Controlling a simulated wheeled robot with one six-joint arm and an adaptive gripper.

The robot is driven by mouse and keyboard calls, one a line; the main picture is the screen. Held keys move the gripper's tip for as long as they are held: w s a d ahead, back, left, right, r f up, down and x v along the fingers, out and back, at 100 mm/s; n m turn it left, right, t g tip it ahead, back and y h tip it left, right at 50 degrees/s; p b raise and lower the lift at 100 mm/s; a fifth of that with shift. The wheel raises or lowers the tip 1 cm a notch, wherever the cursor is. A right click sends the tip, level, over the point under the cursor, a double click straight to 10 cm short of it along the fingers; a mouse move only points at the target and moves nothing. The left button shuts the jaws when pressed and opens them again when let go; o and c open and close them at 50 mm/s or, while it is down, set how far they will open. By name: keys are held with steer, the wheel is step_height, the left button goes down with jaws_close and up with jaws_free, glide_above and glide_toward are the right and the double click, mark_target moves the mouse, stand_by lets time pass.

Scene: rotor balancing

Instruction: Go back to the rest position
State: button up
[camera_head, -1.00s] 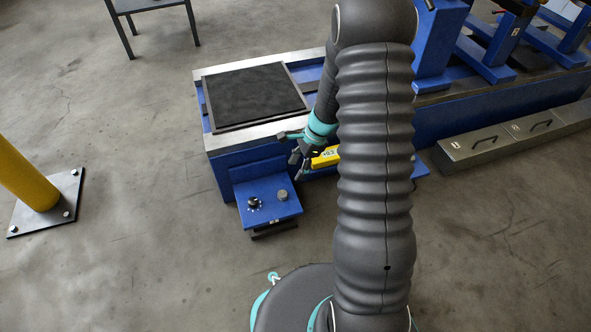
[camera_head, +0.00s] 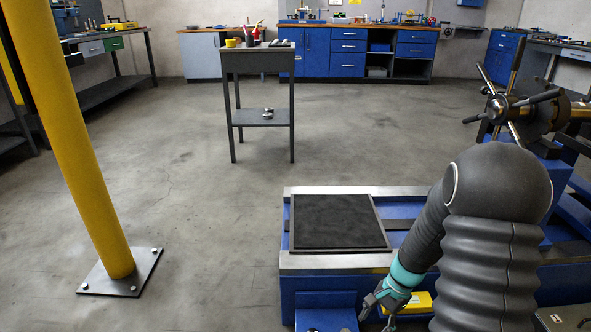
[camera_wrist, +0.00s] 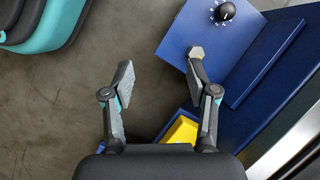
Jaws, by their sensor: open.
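My gripper (camera_head: 378,306) is at the lower right of the head view, in front of the blue machine base (camera_head: 300,290). In the wrist view my gripper (camera_wrist: 160,72) has its two fingers wide apart with nothing between them. Its right fingertip lies over a small grey knob on the blue control box (camera_wrist: 208,45); I cannot tell whether they touch. A black dial (camera_wrist: 226,12) with white marks sits on the same box. A yellow object (camera_wrist: 181,131) shows beside the right finger, partly hidden by it.
A yellow post (camera_head: 75,150) stands at left on a bolted plate. A small table (camera_head: 258,62) stands behind the machine. A dark flat plate (camera_head: 338,222) lies on the machine base. The rotor (camera_head: 530,113) is at upper right. Open floor lies between post and machine.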

steer(key=s+a+r+n+t+h+p, duration=0.1)
steer(key=s+r, duration=0.4)
steer(key=r, duration=0.7)
steer(key=s+a+r+n+t+h+p, duration=0.1)
steer(key=s+r+n+t+p, duration=0.3)
steer(key=r, duration=0.9)
steer(key=s+a+r+n+t+h+p, duration=0.1)
steer(key=s+r+n+p, duration=0.3)
steer(key=r, duration=0.8)
steer(key=s+a+n+t, duration=0.1)
steer(key=s+n, duration=0.1)
steer(key=s, duration=0.2)
steer(key=shift+a+r+h, duration=0.25)
steer(key=shift+h, duration=0.15)
